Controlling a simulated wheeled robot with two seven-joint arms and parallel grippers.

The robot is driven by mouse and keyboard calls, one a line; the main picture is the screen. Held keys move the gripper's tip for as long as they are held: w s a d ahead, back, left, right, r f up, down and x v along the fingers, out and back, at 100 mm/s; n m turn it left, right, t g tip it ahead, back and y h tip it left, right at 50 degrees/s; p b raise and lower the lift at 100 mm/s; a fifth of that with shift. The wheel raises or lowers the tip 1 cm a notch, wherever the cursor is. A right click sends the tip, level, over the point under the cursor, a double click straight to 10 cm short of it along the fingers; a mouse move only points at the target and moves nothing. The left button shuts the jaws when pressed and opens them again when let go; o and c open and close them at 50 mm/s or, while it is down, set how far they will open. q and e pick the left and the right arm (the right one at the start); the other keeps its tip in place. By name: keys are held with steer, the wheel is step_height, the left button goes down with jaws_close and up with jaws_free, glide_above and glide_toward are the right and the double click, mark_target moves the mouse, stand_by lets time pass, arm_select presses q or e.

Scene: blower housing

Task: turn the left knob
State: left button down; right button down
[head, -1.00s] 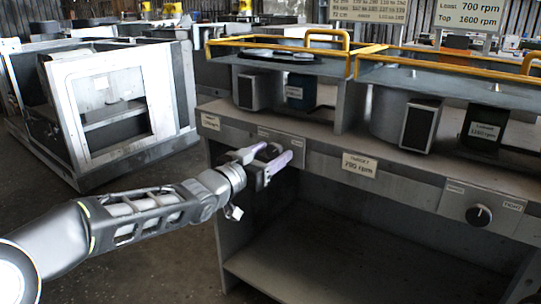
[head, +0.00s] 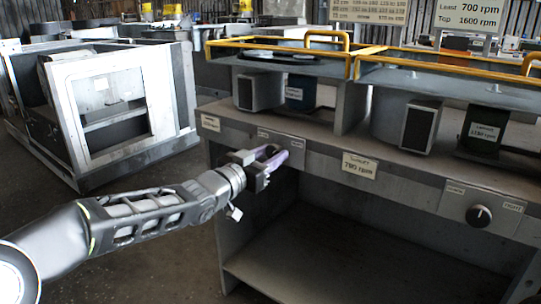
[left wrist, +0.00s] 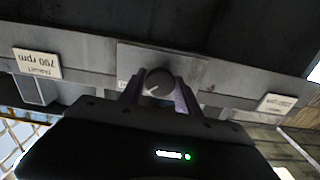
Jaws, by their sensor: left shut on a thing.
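The left knob (left wrist: 157,82) is a round grey knob on the front panel of the left blower bench. In the left wrist view it sits between my two fingers. My left gripper (head: 272,158) is at the left panel in the head view and is shut on the knob. The gripper (left wrist: 160,92) also shows in the left wrist view, one finger on each side of the knob. In the head view the fingers mostly hide the knob. My right gripper is not in view.
A second, dark knob (head: 479,215) is on the right panel. A target rpm label (head: 359,165) is between the panels. Yellow rails (head: 280,43) edge the glass tops above. A white-framed housing (head: 110,105) stands at the left. The space below the panel is open.

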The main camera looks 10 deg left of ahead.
arm_select(q)
steer(key=shift+m, duration=0.3)
steer(key=m+b, duration=0.2)
steer(key=m, duration=0.3)
steer(key=shift+f, duration=0.1)
steer(key=m+b, duration=0.1)
steer(key=m, duration=0.2)
steer(key=shift+b, duration=0.4)
steer(key=shift+m+b, duration=0.5)
steer(key=shift+m, duration=1)
steer(key=c, duration=0.9)
jaws_free()
steer(key=shift+a, duration=0.1)
